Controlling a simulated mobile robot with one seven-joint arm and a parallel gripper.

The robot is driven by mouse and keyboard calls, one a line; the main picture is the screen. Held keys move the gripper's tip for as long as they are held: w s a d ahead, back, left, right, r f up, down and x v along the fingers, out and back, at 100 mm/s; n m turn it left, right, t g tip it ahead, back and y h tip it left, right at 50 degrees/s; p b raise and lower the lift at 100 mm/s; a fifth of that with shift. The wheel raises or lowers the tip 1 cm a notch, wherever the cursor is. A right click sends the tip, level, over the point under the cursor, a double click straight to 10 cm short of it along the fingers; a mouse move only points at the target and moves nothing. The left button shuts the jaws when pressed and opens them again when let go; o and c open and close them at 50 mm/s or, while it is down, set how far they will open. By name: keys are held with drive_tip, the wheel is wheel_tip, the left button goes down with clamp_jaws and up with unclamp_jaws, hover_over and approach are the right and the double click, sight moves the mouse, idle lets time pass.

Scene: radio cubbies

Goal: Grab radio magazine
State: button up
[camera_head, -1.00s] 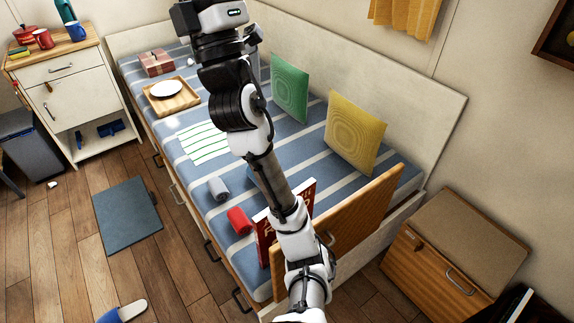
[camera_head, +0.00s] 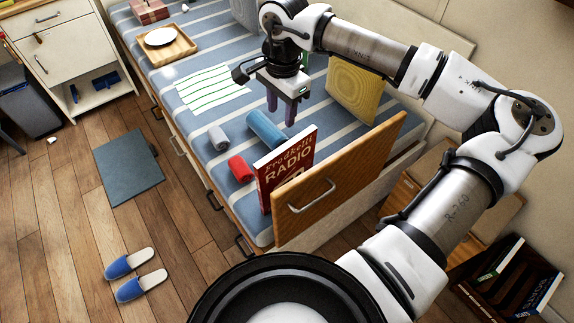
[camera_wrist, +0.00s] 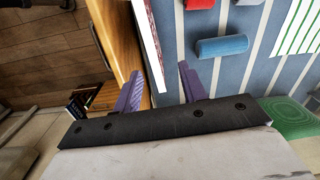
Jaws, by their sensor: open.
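The red radio magazine (camera_head: 285,172) stands upright on the striped bed, leaning by the wooden end board (camera_head: 345,180). Its cover with the word RADIO faces the front. In the wrist view the magazine (camera_wrist: 148,45) shows nearly edge-on as a pale strip, beside the wooden board (camera_wrist: 125,35). My gripper (camera_head: 281,112) is open and empty, pointing down above the bed, behind and above the magazine. In the wrist view its purple fingers (camera_wrist: 160,85) are spread apart, with the magazine's edge lying between them in the picture.
A yellow cushion (camera_head: 352,95) stands behind. A tray with a plate (camera_head: 160,37) is farther off. A crate of books (camera_head: 510,280) stands at the right.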

sight(287, 145)
drive_tip(key=f, duration=0.5)
drive_tip(key=d+f, duration=0.1)
drive_tip(key=f, duration=0.2)
drive_tip(key=shift+s+f+p, duration=0.2)
drive_tip(key=shift+f+p, duration=0.2)
drive_tip(key=shift+f, duration=1.1)
drive_tip(key=shift+s+f+p, duration=0.2)
drive_tip(key=shift+f+p, duration=0.2)
drive_tip(key=shift+f, duration=1.1)
drive_tip(key=shift+d, duration=0.1)
clamp_jaws()
